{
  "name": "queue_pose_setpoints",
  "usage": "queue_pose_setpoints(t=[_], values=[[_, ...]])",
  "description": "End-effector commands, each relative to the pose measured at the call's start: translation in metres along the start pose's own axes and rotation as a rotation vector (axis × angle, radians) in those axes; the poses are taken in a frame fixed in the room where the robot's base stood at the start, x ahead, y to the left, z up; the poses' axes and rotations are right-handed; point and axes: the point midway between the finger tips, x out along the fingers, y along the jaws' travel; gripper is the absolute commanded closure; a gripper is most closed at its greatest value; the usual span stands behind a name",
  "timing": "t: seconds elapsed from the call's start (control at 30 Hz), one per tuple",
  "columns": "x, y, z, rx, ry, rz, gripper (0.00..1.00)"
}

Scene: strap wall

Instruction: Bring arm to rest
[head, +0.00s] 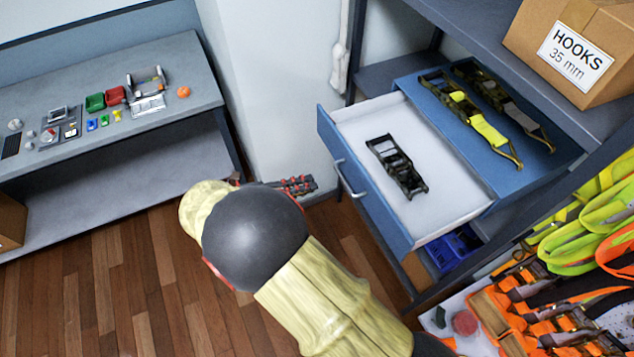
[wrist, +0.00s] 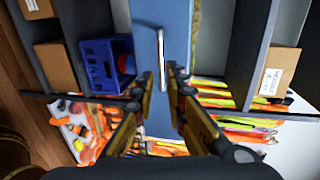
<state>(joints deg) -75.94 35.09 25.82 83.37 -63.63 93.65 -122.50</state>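My arm (head: 320,295), in a pale yellow cover with a dark round joint, reaches from the lower right of the head view. My gripper (head: 301,185) shows partly behind that joint, left of the open drawer's blue front. In the wrist view my gripper (wrist: 161,80) has its fingers apart with nothing held. The metal drawer handle (head: 350,178) lies just right of the fingertips in the head view. In the wrist view the handle (wrist: 161,58) shows beyond and between the fingertips. I cannot tell the exact gap, but no grip on it shows.
The open drawer (head: 450,222) holds a black ratchet buckle (head: 396,165). Straps lie on a blue surface (head: 415,88) behind it. A HOOKS box (head: 575,50) sits on the upper shelf. A grey bench (head: 190,65) with small items stands left. Wooden floor (head: 130,290) is clear at lower left.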

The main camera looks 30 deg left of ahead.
Motion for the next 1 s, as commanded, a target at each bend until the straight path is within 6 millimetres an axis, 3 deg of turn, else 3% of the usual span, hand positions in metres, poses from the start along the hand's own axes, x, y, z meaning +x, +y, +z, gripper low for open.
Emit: queue_pose_setpoints(t=[0.67,0.77,0.87,1.0], values=[[-0.002,-0.002,-0.001,0.01,0.006,0.004,0.86],[0.013,-0.015,-0.007,0.078,0.047,0.038,0.86],[0.044,-0.042,-0.022,0.235,0.136,0.104,0.86],[0.094,-0.085,-0.062,0.547,0.319,0.204,0.86]])
